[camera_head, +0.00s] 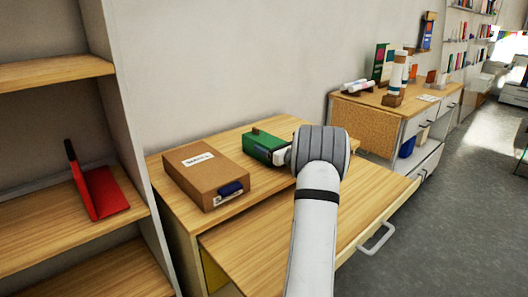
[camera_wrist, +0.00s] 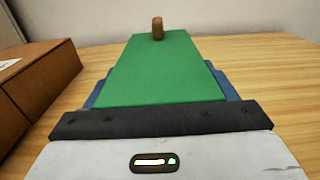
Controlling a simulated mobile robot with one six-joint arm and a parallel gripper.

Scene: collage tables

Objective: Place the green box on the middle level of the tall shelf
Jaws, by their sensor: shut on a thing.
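The green box (camera_head: 265,144) is at the wooden desk, just right of a brown cardboard box. It also fills the middle of the wrist view (camera_wrist: 160,75), with a small brown knob on its far end. My gripper (camera_head: 284,156) is shut on the green box; blue edges show along both sides of it in the wrist view. I cannot tell whether the box touches the desk top. The tall shelf (camera_head: 127,120) stands at the left in the head view. Its middle level (camera_head: 40,225) holds a red bookend-like object (camera_head: 100,192) near the right side.
The brown cardboard box (camera_head: 190,165) lies on the desk (camera_head: 265,200) between the green box and the shelf. The desk has a drawer-like front with a white handle (camera_head: 378,238). A second cabinet (camera_head: 365,125) with items stands behind on the right. The shelf's middle level has bare room left of the red object.

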